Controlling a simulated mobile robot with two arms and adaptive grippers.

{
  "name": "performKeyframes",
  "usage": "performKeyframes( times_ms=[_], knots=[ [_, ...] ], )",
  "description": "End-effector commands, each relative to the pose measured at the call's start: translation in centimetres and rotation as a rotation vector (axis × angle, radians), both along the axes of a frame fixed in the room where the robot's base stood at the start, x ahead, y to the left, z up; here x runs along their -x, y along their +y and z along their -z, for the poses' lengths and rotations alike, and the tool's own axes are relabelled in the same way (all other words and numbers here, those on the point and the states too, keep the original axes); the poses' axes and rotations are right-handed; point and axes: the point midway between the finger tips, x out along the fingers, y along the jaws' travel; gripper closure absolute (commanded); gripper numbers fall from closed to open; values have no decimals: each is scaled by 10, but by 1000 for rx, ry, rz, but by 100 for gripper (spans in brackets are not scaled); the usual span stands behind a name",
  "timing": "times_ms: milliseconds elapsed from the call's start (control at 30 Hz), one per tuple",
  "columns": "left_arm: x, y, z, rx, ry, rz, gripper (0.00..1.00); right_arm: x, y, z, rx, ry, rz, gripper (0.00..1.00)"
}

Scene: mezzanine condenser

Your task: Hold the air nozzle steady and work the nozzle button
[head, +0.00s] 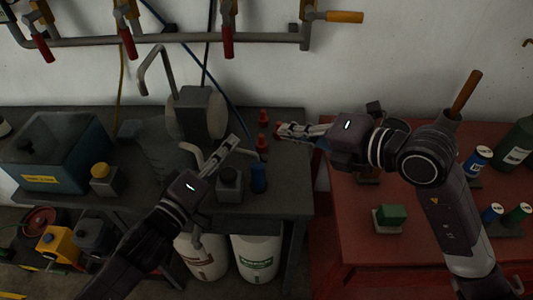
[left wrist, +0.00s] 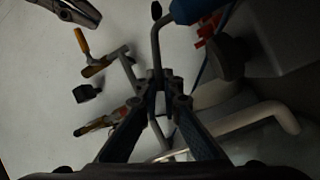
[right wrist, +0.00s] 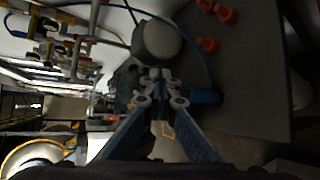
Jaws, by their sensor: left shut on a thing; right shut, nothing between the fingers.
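My left gripper (head: 236,137) is shut over the grey bench; its fingertips (left wrist: 168,88) close on a thin grey part, apparently the air nozzle. The held part is mostly hidden by the fingers. A blue body (left wrist: 197,9) with a thin bent grey tube (left wrist: 155,45) lies beyond them. My right gripper (head: 281,131) is shut and empty, just right of the left one and pointing left near the red cones. Its closed tips also show in the right wrist view (right wrist: 160,85), left of a blue cylinder end (right wrist: 205,97). I cannot make out the nozzle button.
Red cones (head: 263,117) stand on the grey bench (head: 291,204) beside the grippers. A blue cylinder (head: 259,179) and a dark knobbed box (head: 229,187) are near its front edge. A blue hose (head: 224,101) runs behind. The red table (head: 352,247) at right holds a green block (head: 390,215).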

Motion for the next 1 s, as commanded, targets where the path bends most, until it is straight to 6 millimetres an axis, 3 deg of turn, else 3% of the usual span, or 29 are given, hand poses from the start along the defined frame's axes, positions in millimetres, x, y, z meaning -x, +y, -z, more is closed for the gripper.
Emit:
performKeyframes(
  times_ms=[267,533,833,1000],
  knots=[
    [0,0,1,-1,2,0,100,0,-2,-3,0,-2,0,100],
    [0,0,1,-1,2,0,100,0,-19,-34,2,0,0,100],
    [0,0,1,-1,2,0,100,0,-18,-31,1,3,-1,100],
    [0,0,1,-1,2,0,100,0,-11,-20,-1,6,-1,100]
  ],
)
